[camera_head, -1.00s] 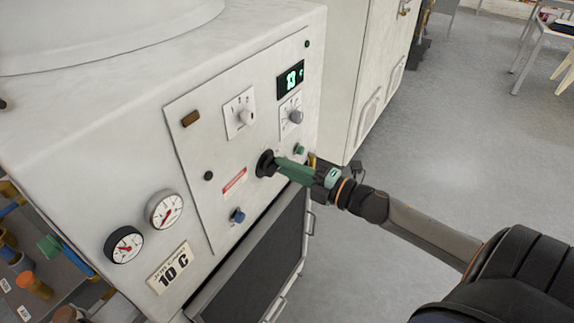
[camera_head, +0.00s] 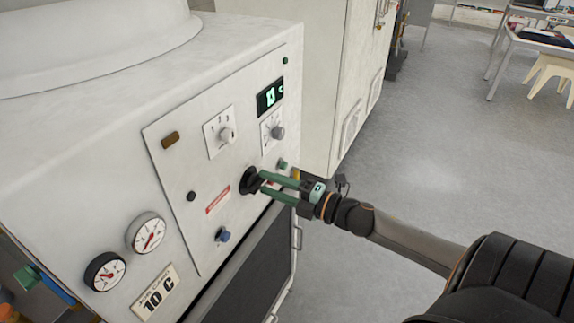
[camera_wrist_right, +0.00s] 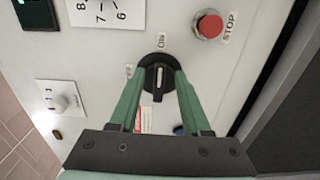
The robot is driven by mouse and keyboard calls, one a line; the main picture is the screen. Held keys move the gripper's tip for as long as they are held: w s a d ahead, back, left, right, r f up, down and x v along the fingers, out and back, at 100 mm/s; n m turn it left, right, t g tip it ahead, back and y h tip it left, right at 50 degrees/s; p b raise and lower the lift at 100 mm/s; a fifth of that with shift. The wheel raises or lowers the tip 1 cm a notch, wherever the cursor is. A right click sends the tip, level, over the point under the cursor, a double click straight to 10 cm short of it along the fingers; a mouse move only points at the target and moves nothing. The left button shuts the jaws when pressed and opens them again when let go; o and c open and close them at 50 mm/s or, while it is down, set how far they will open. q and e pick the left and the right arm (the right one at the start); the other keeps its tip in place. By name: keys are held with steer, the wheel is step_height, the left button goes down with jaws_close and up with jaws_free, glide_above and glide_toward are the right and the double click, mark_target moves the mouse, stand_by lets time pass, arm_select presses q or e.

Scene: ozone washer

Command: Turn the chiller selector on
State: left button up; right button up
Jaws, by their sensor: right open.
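The chiller selector (camera_head: 250,180) is a black round knob with a raised bar handle, low on the white panel. It also shows in the right wrist view (camera_wrist_right: 158,79), where its bar runs roughly up and down, in line with the ON label (camera_wrist_right: 161,40) above it. Another label at its left is partly hidden by a finger. My right gripper (camera_head: 264,183) is open, with its two green fingers apart. In the right wrist view its fingertips (camera_wrist_right: 158,72) straddle the knob; I cannot tell whether they touch it. My left gripper is out of view.
The chiller panel (camera_head: 176,200) also bears a lit green display (camera_head: 270,96), a numbered dial (camera_head: 277,132), a small switch (camera_head: 227,134) and a blue knob (camera_head: 222,235). A red STOP button (camera_wrist_right: 210,26) is near the selector. Two gauges (camera_head: 146,233) sit left. Grey floor lies right.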

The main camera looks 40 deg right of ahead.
steer(key=b+v, duration=0.1)
steer(key=v, duration=1.1)
steer(key=shift+s, duration=0.1)
step_height(320, 180, down, 10)
steer(key=s+m+h, duration=0.1)
steer(key=m+h, duration=0.4)
steer(key=m, duration=0.5)
steer(key=s+a+f+m+g, duration=0.3)
steer(key=a+f+m, duration=0.2)
steer(key=a+f, duration=0.3)
steer(key=s+a+f+m+g, duration=0.3)
steer(key=a+f, duration=0.5)
steer(key=a, duration=0.3)
steer(key=shift+s+a+m+g, duration=0.3)
steer(key=shift+m+g, duration=0.4)
steer(key=shift+m, duration=0.5)
